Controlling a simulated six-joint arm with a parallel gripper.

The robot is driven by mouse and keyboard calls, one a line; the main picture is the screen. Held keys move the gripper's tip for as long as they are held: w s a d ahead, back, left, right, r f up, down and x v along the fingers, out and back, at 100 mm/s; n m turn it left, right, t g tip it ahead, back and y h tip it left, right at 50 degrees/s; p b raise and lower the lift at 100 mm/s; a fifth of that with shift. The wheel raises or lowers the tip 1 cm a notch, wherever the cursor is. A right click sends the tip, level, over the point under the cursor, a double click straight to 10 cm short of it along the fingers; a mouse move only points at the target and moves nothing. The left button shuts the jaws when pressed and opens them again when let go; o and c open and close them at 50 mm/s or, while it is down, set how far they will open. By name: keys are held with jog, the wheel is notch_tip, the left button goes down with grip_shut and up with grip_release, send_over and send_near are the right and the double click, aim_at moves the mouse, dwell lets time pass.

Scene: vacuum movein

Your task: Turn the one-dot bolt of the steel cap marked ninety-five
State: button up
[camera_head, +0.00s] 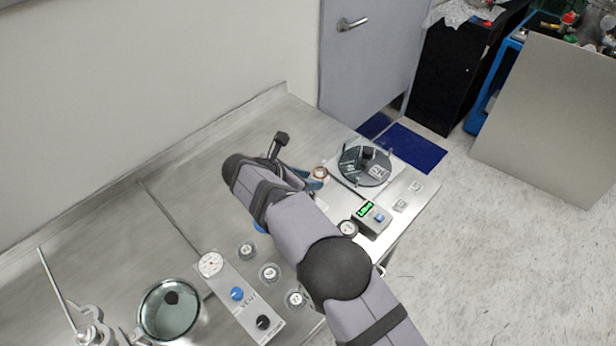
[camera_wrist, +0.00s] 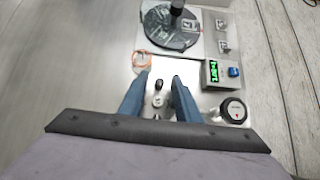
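Small round caps stand on the steel table in the head view: one (camera_head: 248,250), a second (camera_head: 270,272) and a third (camera_head: 297,297) near the front. Another dark-ringed cap (camera_head: 347,228) stands beside the meter and also shows in the wrist view (camera_wrist: 233,110). Their markings and bolt dots are too small to read, so I cannot tell which is ninety-five. My gripper (camera_wrist: 160,76) has its blue fingers apart, with nothing gripped. A small black-topped metal fitting (camera_wrist: 159,86) shows between the fingers, apparently below them. My arm hides part of the table in the head view.
A dark round plate with a post (camera_head: 352,172) and a green-display meter (camera_head: 376,222) stand at the table's right end. A copper-coloured ring (camera_wrist: 142,58) lies near the left fingertip. A gauge panel (camera_head: 236,282) and glass-lidded pot (camera_head: 170,322) stand at front left. The back-left table is mostly clear.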

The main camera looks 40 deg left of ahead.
jog(key=shift+c, duration=0.6)
grip_shut()
jog(key=shift+w+a+m+h, duration=0.1)
jog(key=shift+a+m+h, duration=0.1)
jog(key=shift+m+h, duration=0.35)
jog(key=shift+m+b, duration=0.3)
jog(key=shift+m, duration=0.05)
jog(key=shift+d, duration=0.1)
jog(key=shift+o, duration=0.6)
grip_release()
